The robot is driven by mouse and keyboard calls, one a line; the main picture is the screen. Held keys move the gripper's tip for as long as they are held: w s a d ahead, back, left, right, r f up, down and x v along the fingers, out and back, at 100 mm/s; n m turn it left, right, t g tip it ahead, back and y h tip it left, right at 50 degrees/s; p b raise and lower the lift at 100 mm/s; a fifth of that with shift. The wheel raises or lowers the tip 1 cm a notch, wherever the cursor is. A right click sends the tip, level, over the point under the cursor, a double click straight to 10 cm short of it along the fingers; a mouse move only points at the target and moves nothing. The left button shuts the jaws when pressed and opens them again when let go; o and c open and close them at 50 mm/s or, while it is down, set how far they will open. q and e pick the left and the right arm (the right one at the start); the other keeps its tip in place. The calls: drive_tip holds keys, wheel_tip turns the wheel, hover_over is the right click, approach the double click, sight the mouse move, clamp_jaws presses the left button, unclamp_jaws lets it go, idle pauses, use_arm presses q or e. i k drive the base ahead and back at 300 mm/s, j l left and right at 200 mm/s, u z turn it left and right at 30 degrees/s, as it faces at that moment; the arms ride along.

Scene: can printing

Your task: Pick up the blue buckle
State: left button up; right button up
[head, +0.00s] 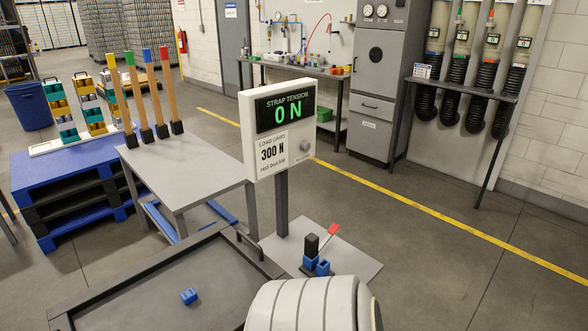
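A small blue buckle (189,296) lies alone on the dark flat surface of a rimmed tray (128,298) at the lower left of the head view. Neither of my grippers shows in this view. A rounded pale grey segmented part at the bottom centre looks like part of my own arm, and it hides some of the tray's right side.
A sign reading "STRAP TENSION 0 N" (277,128) stands on a post behind the tray. Its base plate (352,262) holds a blue fixture (316,266) with a red-tipped lever (333,230). A grey table (185,172) carries colour-topped posts. Blue pallets (75,180) stand left.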

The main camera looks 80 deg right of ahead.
sight(189, 296)
drive_tip(key=z, duration=1.7)
